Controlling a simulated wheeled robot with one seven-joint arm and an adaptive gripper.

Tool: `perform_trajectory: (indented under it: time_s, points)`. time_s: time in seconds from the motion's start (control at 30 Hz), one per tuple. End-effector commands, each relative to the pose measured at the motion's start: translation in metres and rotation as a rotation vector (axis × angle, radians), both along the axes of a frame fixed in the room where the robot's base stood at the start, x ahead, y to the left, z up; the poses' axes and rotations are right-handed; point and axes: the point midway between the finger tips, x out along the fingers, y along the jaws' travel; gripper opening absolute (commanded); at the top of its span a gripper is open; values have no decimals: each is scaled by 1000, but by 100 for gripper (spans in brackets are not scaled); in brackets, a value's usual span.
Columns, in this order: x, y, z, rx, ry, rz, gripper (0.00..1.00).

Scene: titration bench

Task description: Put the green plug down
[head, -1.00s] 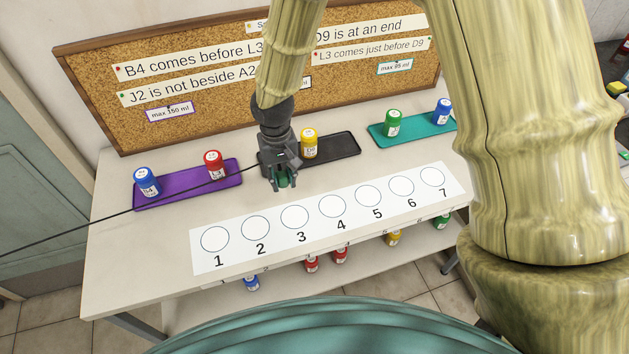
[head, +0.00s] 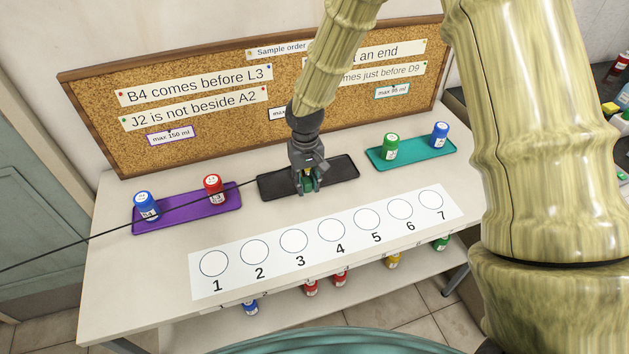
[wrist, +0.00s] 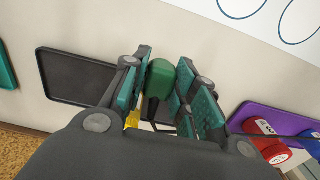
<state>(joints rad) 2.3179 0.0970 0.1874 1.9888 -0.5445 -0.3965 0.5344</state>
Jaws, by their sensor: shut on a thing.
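The green plug (wrist: 161,78) is a small dark green piece between the two finger pads of my gripper (wrist: 160,90) in the wrist view. In the head view my gripper (head: 308,187) is shut on it over the black tray (head: 340,176). Most of the plug is hidden by the fingers there. A bit of yellow (wrist: 133,118) shows beside a finger in the wrist view, and the yellow bottle is mostly hidden behind the gripper. I cannot tell whether the plug touches anything below.
A purple tray (head: 180,218) holds a blue bottle (head: 145,205) and a red bottle (head: 213,189). A teal tray (head: 415,154) holds a green bottle (head: 390,147) and a blue bottle (head: 440,135). The numbered strip (head: 205,287) has empty circles. Several bottles stand on a lower shelf.

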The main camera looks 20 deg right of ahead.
Motion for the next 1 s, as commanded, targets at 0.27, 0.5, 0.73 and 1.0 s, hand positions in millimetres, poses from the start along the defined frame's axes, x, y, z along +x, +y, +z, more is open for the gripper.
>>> perform_trajectory:
  time_s: [0.27, 0.5, 0.73, 1.0]
  points:
    - [15, -30, -3, -1, 1, 0, 0]
    - [15, -31, -12, -1, 2, 0, 0]
    - [16, -30, -34, -1, 1, 1, 0]
    - [16, -30, -39, -1, 0, 1, 0]
